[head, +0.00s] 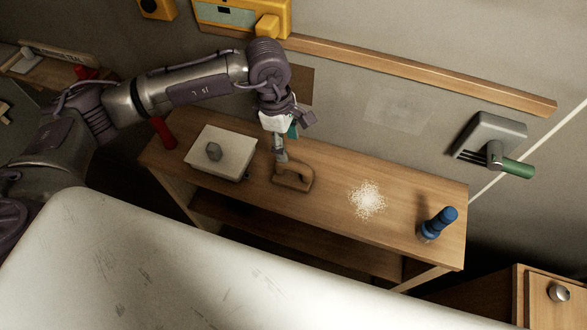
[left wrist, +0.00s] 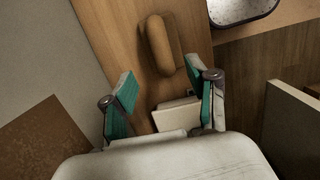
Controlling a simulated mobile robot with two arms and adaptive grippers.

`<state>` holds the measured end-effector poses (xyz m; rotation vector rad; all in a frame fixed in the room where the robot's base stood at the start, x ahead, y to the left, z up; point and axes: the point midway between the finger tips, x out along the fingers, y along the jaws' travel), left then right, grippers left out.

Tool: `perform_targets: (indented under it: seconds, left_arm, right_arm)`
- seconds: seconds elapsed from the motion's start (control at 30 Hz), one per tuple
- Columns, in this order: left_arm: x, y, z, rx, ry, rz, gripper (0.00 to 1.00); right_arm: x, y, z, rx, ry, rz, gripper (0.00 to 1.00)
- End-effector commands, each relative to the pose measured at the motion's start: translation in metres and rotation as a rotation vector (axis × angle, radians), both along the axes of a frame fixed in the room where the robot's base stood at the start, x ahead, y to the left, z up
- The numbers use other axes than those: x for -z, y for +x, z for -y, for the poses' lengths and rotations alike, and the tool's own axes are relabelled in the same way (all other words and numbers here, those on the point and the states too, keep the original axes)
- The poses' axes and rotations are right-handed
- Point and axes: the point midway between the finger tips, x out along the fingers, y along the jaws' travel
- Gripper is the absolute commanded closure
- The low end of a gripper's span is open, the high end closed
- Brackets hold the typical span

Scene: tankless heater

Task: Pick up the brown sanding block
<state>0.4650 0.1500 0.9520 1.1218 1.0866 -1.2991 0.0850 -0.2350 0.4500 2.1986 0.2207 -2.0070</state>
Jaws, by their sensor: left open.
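The brown sanding block (head: 294,178) lies on the wooden bench top, with a raised, rounded handle. In the left wrist view its rounded handle (left wrist: 160,45) shows ahead of the fingertips. My left gripper (head: 281,150) hangs just above and behind the block in the head view. In the left wrist view my left gripper (left wrist: 160,90) has its two teal-padded fingers spread, with the handle beyond them and not between them. Whether a finger touches the block is unclear. My right gripper is out of view.
On the bench (head: 335,188) stand a pale square box (head: 233,143) with a grey knob, a pale scattered pile (head: 367,199) and a blue bottle-like object (head: 438,222). A red cylinder (head: 164,132) is at the left end. A white tub-like surface (head: 160,260) fills the foreground.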

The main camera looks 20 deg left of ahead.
Motion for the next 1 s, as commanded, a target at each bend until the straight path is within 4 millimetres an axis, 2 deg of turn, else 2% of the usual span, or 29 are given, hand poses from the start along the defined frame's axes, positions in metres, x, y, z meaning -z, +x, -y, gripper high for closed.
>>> perform_targets:
  seconds: [0.13, 0.37, 0.5, 0.63, 0.93, 1.0]
  left_arm:
    - [0.021, -0.001, 0.004, 0.001, -0.001, -0.004, 0.42]
    - [0.037, -0.003, 0.008, 0.001, -0.002, -0.005, 0.42]
    - [0.056, -0.005, 0.014, 0.001, -0.002, -0.006, 0.42]
    - [0.074, -0.004, 0.017, -0.001, -0.003, -0.002, 0.42]
    - [0.081, -0.004, 0.017, 0.000, -0.003, -0.001, 0.42]
    - [0.081, -0.004, 0.017, 0.000, -0.003, -0.001, 0.52]
  right_arm:
    - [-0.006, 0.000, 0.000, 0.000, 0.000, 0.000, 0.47]
    - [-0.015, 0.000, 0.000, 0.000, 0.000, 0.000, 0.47]
    - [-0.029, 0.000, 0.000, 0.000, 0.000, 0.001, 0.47]
    - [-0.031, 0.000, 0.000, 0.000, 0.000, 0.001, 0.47]
    - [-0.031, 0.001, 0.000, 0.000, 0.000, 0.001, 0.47]
    - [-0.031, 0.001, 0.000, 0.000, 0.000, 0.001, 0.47]
